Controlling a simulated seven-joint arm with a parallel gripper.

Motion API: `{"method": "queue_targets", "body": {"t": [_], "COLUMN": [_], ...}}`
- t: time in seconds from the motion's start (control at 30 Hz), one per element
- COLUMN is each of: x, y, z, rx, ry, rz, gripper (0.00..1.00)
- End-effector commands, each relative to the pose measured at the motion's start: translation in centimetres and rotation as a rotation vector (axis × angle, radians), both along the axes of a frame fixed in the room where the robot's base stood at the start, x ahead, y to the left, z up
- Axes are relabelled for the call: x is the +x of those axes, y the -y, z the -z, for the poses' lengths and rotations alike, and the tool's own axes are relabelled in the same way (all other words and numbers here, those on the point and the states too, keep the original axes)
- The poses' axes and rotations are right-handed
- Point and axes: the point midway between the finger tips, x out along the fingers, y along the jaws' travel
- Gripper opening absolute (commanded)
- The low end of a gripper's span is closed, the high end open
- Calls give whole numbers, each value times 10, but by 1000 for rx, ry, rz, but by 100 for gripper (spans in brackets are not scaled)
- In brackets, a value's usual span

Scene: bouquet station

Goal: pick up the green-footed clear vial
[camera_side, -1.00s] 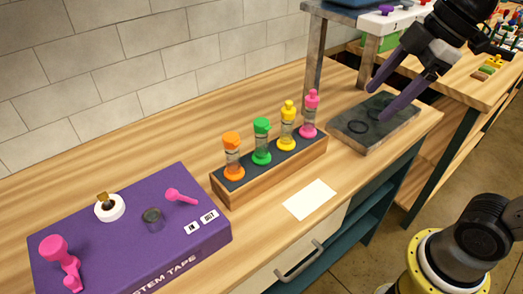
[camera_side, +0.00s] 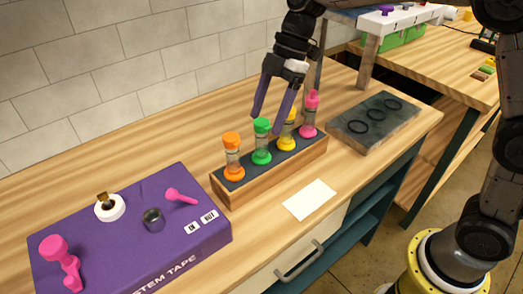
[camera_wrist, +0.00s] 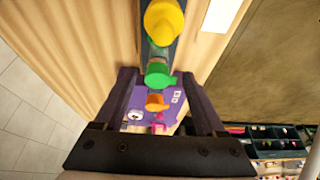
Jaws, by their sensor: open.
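The green-footed clear vial (camera_side: 262,143) stands upright in a wooden rack (camera_side: 285,172), between the orange-footed vial (camera_side: 233,157) and the yellow-footed vial (camera_side: 287,131). It has a green cap, and its cap shows in the wrist view (camera_wrist: 159,74). My gripper (camera_side: 265,123) is open and empty, pointing down at the green vial. In the side view one fingertip shows at each side of the green cap. In the wrist view the cap also lies between the fingertips. I cannot tell whether the fingers touch it.
A pink-footed vial (camera_side: 310,116) stands at the rack's right end. A purple box (camera_side: 110,225) with small pink items lies left. A dark slab with rings (camera_side: 376,120) lies right. A white card (camera_side: 310,199) lies in front of the rack. Bare table lies behind the rack.

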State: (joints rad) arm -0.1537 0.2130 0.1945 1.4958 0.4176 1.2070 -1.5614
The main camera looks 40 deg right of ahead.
Motion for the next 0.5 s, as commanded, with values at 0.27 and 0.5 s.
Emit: {"method": "queue_targets", "body": {"t": [0.27,0.5], "x": [0,1], "y": [-14,-17], "z": [34,55], "rx": [-1,-2], "ry": [0,-4], "rz": [-1,1], "gripper": [73,73]}}
